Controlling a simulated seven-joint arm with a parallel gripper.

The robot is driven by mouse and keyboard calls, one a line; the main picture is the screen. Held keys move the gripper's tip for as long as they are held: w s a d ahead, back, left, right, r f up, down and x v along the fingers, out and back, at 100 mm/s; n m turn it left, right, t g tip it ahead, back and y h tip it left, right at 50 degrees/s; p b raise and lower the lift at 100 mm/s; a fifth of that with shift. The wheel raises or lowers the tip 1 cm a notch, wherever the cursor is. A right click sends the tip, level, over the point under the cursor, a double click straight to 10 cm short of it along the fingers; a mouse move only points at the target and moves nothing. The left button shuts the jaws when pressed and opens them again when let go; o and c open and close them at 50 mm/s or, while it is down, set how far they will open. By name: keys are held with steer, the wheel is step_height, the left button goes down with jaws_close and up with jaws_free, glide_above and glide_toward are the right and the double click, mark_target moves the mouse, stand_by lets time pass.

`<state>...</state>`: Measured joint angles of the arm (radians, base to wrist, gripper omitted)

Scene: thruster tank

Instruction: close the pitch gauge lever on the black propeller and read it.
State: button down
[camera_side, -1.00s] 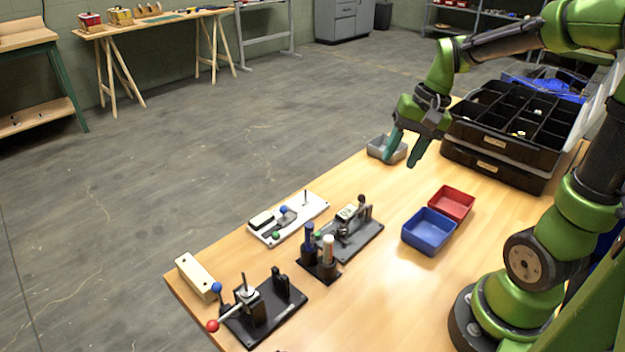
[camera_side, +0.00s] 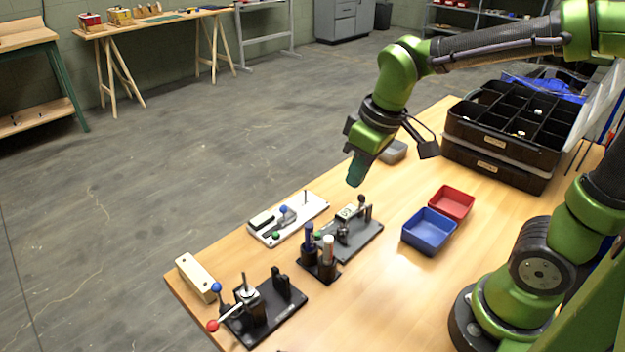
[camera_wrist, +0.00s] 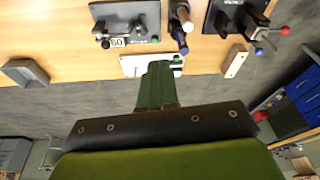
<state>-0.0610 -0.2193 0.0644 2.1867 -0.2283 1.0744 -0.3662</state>
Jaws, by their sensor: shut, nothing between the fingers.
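My gripper (camera_side: 356,172) is shut and empty, pointing down above the table beyond the fixtures; its teal fingers are together in the wrist view (camera_wrist: 158,85). No fixture is clearly recognisable as the black propeller. A black-plate fixture (camera_side: 286,306) stands at the near left corner, with a red-balled lever (camera_side: 226,318) sticking out left and a blue ball (camera_side: 216,287). A grey-plate fixture (camera_side: 362,243) has a small display (camera_side: 347,212), which seems to read 60 in the wrist view (camera_wrist: 117,42). A white-plate fixture (camera_side: 316,207) carries blue and green knobs. My gripper touches none of them.
A black holder (camera_side: 318,268) with marker-like sticks stands between the fixtures. A pale block (camera_side: 197,276) lies at the left edge. Blue (camera_side: 429,232) and red (camera_side: 467,203) bins stand right, a grey tray (camera_side: 394,152) behind, and black compartment boxes (camera_side: 490,165) at the back right.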

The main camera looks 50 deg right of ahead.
steer(key=w+f+n+g+h, duration=0.25)
steer(key=w+n, duration=0.35)
steer(key=n, duration=0.7)
steer(key=w+f+n+g+h, duration=0.25)
steer(key=w+n, duration=0.25)
steer(key=n, duration=0.8)
steer(key=x, duration=0.8)
steer(key=shift+s+d+f, duration=0.15)
steer(key=shift+d, duration=0.2)
steer(key=s+d, duration=0.1)
steer(key=d, duration=0.1)
steer(key=shift+s+d+f, duration=0.1)
steer(key=shift+s+d, duration=0.25)
steer(key=shift+d, duration=0.05)
steer(key=shift+s+d, duration=0.3)
steer(key=shift+d, duration=0.05)
